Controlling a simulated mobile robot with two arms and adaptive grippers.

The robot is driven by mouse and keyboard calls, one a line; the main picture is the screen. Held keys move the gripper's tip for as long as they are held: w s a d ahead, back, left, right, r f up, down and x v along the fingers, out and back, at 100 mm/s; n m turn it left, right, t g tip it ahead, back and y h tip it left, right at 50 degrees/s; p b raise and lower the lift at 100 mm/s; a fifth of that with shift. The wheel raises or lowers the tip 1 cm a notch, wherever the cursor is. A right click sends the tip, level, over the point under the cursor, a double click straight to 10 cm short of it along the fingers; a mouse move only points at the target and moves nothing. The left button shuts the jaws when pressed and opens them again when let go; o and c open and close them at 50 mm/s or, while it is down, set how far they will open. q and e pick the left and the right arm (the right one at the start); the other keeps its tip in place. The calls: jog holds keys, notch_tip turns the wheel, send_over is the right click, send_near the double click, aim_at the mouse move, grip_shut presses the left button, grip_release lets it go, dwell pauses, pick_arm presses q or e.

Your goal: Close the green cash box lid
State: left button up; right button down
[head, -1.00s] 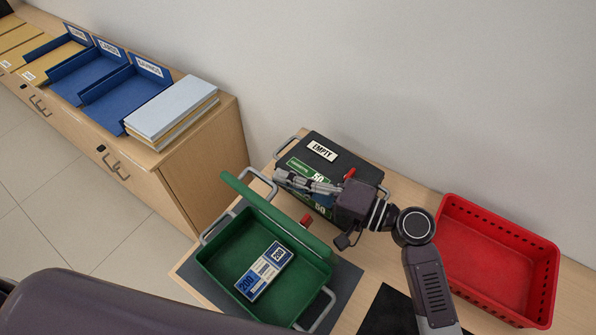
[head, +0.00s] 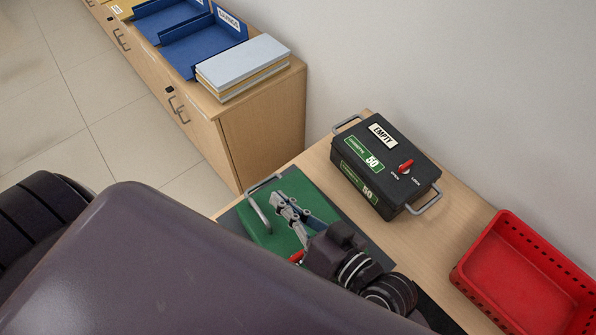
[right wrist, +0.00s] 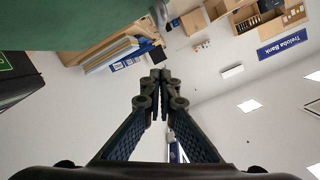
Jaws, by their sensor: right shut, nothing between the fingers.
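The green cash box (head: 312,197) stands on a dark mat at the desk's left end. Its lid now lies down over the box as a flat green top, and the inside and the banknotes are hidden. I cannot tell whether the lid is fully seated. A red knob (head: 296,257) shows at its near side. My right gripper (head: 282,203) is shut and empty, just over or on the lid; contact is unclear. In the right wrist view, its fingers (right wrist: 158,82) meet, and green (right wrist: 70,22) fills the top left. My left gripper is not in view.
A black cassette (head: 388,165) marked EMPTY stands behind, to the right of the box. A red basket (head: 520,285) is at the right. A wooden cabinet (head: 265,125) with blue trays (head: 205,45) and stacked folders (head: 243,65) stands back left. My arm covers the front.

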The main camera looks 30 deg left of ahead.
aim_at(270, 220)
jog(key=s+f+n, duration=0.1)
jog(key=s+a+f+n, duration=0.1)
jog(key=shift+f+t+h, duration=0.3)
jog(key=shift+t, duration=0.1)
jog(key=shift+s+a+f, duration=0.15)
jog(key=shift+s+f, duration=0.1)
jog(key=shift+f, duration=0.3)
jog(key=shift+s+a+f, duration=0.15)
jog(key=shift+s+f, duration=0.1)
jog(key=shift+f, duration=0.3)
jog(key=shift+f, duration=0.1)
jog(key=shift+r+p, duration=0.6)
jog(key=shift+r, duration=0.05)
jog(key=r+p, duration=0.3)
jog(key=shift+w+d+r, duration=0.2)
jog(key=shift+w+r, duration=0.05)
jog(key=shift+w, duration=0.1)
jog(key=shift+s+d+f+b, duration=0.15)
jog(key=shift+s+d+b, duration=0.05)
jog(key=shift+d, duration=0.2)
jog(key=shift+s+d+f+b, duration=0.15)
jog(key=shift+s+d+b, duration=0.05)
jog(key=shift+d, duration=0.2)
jog(key=b+v, duration=0.1)
jog(key=v, duration=0.6)
jog(key=shift+r, duration=0.15)
jog(key=shift+s+d+r+b, duration=0.25)
jog(key=shift+s+d+b, duration=0.05)
jog(key=shift+d, duration=0.25)
